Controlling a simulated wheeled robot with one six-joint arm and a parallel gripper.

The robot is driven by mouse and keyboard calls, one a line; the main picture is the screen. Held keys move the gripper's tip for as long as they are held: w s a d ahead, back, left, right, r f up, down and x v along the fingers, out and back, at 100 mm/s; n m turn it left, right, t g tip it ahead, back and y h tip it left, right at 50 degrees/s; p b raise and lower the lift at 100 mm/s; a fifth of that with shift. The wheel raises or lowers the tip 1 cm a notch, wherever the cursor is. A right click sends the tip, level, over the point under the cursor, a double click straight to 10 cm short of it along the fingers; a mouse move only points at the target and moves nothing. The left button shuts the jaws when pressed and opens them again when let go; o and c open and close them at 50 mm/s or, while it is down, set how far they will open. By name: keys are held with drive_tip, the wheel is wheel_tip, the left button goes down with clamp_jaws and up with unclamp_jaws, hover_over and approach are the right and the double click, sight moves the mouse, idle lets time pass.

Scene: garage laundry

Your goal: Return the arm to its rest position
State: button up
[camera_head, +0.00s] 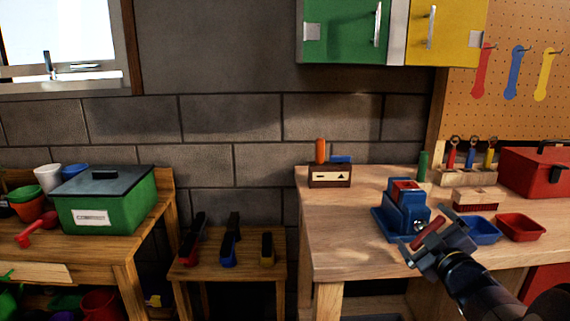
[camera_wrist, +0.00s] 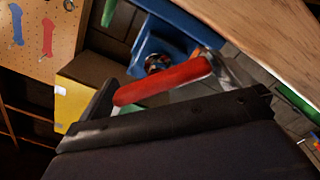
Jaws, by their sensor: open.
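My gripper (camera_head: 428,234) reaches in from the lower right over the front of the right workbench. It is open, with one finger on each side of a red bar (camera_wrist: 162,82). The bar looks like the handle of the blue vise (camera_head: 404,214), which stands on the bench just beyond my gripper. In the wrist view the bar lies right before my gripper (camera_wrist: 165,92), with the blue vise (camera_wrist: 150,50) behind it. I cannot tell whether the fingers touch the bar.
Blue (camera_head: 480,230) and red (camera_head: 521,227) trays lie right of my gripper on the workbench (camera_head: 345,235). A red toolbox (camera_head: 535,172) stands behind them. A small stool (camera_head: 205,272) with clamps stands left, beside a table with a green bin (camera_head: 108,200). Green and yellow cabinets (camera_head: 345,28) hang above.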

drive_tip(key=m+p, duration=0.2)
drive_tip(key=m, duration=0.1)
drive_tip(key=m+p, duration=0.1)
drive_tip(key=p, duration=0.1)
drive_tip(key=shift+d+r+m, duration=0.1)
drive_tip(key=shift+r+m, duration=0.15)
drive_tip(key=shift+m, duration=0.05)
drive_tip(key=m+p, duration=0.4)
drive_tip(key=p, duration=0.1)
drive_tip(key=shift+d, duration=0.1)
drive_tip(key=m+p, duration=0.6)
drive_tip(key=p, duration=0.2)
drive_tip(key=shift+d+m, duration=0.15)
drive_tip(key=shift+m, duration=0.15)
drive_tip(key=shift+f+m+p, duration=0.15)
drive_tip(key=shift+m+p, duration=0.35)
drive_tip(key=shift+p, duration=0.3)
drive_tip(key=shift+f, duration=0.1)
